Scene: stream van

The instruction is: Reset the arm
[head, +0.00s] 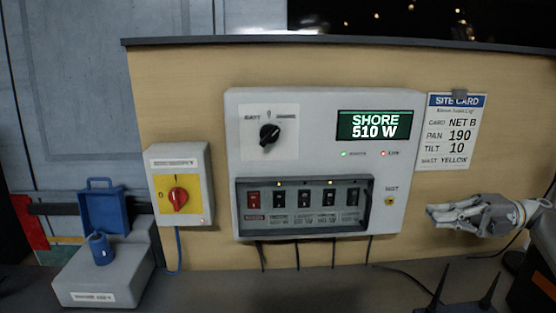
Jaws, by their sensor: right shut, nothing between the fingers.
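My right gripper (432,213) shows at the right side of the head view, in front of the wooden panel and below the site card. It is shut and empty, with its fingers pointing left. It is apart from the power panel (410,150) to its left. My left gripper is not in the head view.
The power panel has a black selector knob (269,134), a row of switches and a screen (373,125) reading SHORE 510 W. A grey shore inlet (105,277) with blue cap stands on the counter.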

